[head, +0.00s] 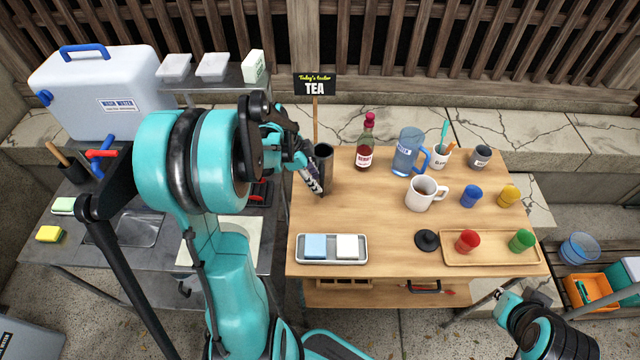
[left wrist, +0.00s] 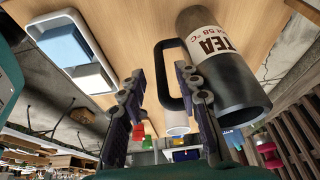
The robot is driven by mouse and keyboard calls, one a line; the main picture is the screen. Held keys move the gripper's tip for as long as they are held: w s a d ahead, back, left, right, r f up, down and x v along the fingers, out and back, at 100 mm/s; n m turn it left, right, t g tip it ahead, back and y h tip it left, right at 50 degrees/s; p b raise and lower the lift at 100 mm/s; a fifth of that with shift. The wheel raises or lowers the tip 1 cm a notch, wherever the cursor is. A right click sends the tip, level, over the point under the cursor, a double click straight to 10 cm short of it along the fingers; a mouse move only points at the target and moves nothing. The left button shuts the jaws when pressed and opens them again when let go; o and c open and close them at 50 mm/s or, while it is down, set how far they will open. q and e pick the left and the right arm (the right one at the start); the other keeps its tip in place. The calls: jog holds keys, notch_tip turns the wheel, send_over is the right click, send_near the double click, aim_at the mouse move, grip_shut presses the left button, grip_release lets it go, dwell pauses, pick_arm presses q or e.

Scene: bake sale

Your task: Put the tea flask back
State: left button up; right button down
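The dark tea flask (head: 323,168) stands upright near the back left of the wooden table, in front of the TEA sign. In the left wrist view the flask (left wrist: 225,75) shows its white TEA label, dark open-looking top and black loop handle. My left gripper (head: 314,182) is at the flask's near left side. In the left wrist view its fingers (left wrist: 160,100) are apart, with the handle between them; firm contact cannot be told. A black round lid (head: 427,240) lies on the table. My right arm (head: 545,325) is at the lower right, its fingertips unclear.
A red bottle (head: 366,145), blue pitcher (head: 408,152) and white mug (head: 422,195) stand right of the flask. A tray (head: 302,254) with blue and white blocks is at the front left. A wooden tray (head: 490,259) holds red and green cups. The table's middle is clear.

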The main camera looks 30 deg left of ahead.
pick_arm(q)
jog(key=p+v, duration=0.1)
jog(key=v, duration=0.6)
jog(key=s+d+r+n+t+y, duration=0.2)
jog(key=s+d+r+n, duration=0.1)
jog(key=d, duration=0.6)
jog(key=s+d+r+n+t+y, duration=0.1)
jog(key=s+d+r+n+t, duration=0.1)
jog(key=s+d+n, duration=0.4)
jog(key=d+r+n, duration=0.1)
jog(key=d+n, duration=0.1)
jog(key=d, duration=0.1)
jog(key=shift+s+y, duration=0.2)
jog(key=shift+y, duration=0.2)
notch_tip(320, 180, down, 8)
jog(key=b, duration=0.7)
jog(key=shift+r, duration=0.25)
